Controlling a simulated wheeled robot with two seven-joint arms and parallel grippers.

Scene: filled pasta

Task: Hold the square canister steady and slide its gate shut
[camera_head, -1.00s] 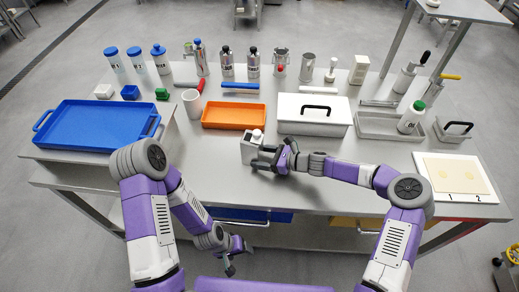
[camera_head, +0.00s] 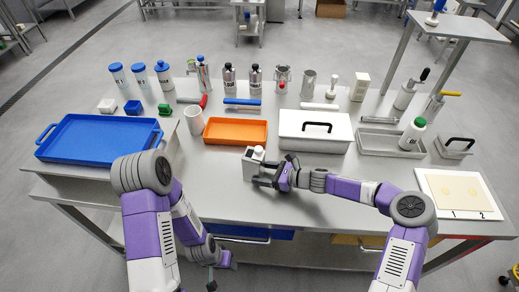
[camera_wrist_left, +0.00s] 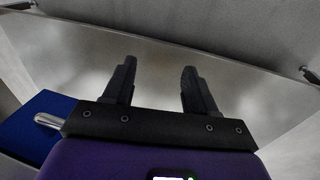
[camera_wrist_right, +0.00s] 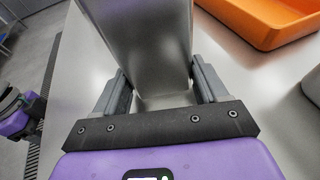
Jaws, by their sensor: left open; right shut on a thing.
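The square canister (camera_head: 250,165) is a grey box standing upright near the front edge of the table, with a small white part (camera_head: 259,152) on top. The gate's position is too small to tell. My right gripper (camera_head: 267,174) is shut on the canister from its right side. In the right wrist view the canister's smooth grey wall (camera_wrist_right: 155,45) stands between the two fingers. My left gripper (camera_head: 212,284) is low at the table's front, apart from the canister. The left wrist view shows its two fingers (camera_wrist_left: 157,80) open and empty.
An orange tray (camera_head: 235,142) and a white lidded box (camera_head: 292,142) stand behind the canister. A blue tray (camera_head: 58,162) is at left, a white board (camera_head: 433,200) at right. Bottles and tools line the back. The table front beside the canister is clear.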

